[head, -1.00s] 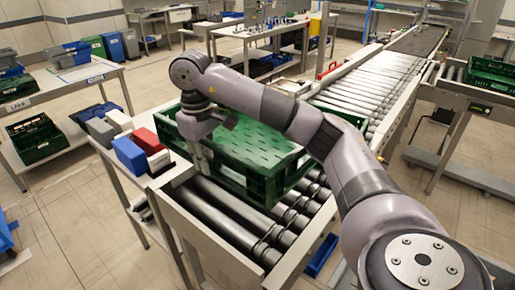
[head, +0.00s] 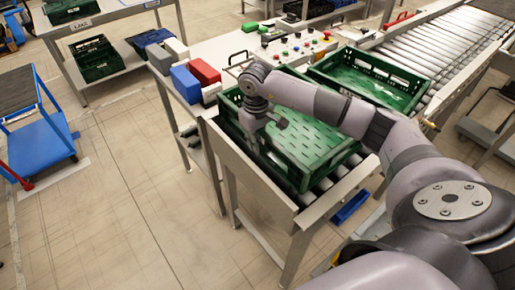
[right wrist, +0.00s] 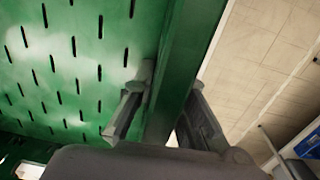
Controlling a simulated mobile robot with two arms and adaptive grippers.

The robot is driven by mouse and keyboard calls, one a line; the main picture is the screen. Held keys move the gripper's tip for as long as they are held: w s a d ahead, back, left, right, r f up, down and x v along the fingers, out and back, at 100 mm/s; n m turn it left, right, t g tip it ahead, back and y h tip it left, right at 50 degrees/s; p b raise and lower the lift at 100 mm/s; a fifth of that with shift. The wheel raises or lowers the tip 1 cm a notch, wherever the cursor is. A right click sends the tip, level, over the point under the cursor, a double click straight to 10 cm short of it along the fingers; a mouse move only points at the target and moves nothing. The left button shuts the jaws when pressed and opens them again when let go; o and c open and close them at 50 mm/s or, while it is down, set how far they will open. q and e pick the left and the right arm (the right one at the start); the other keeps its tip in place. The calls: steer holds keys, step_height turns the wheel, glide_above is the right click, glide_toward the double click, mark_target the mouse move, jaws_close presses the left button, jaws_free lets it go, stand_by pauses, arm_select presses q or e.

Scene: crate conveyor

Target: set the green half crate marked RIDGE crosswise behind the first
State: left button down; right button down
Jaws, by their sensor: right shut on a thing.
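A green slotted crate (head: 310,143) is at the near end of the roller conveyor. My right gripper (head: 256,143) is at its left wall. In the right wrist view the gripper (right wrist: 170,88) has one finger on each side of the crate's green wall (right wrist: 183,65) and is shut on it. The slotted floor (right wrist: 70,65) fills the left of that view. A second green crate (head: 335,72) stands farther back on the conveyor. I cannot read a RIDGE mark on either crate. My left gripper is not in view.
Blue (head: 186,84) and red (head: 204,70) boxes stand on the side table left of the held crate. A panel with coloured buttons (head: 290,40) is beyond. Bare rollers (head: 450,42) run behind the second crate. Open floor lies left, with a blue cart (head: 40,140).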

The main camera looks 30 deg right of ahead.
step_height(320, 180, down, 4)
steer(key=shift+d+r+p, duration=0.1)
steer(key=shift+r+p, duration=0.05)
steer(key=shift+p, duration=0.3)
steer(key=c, duration=1.9)
jaws_free()
steer(key=shift+s, duration=0.1)
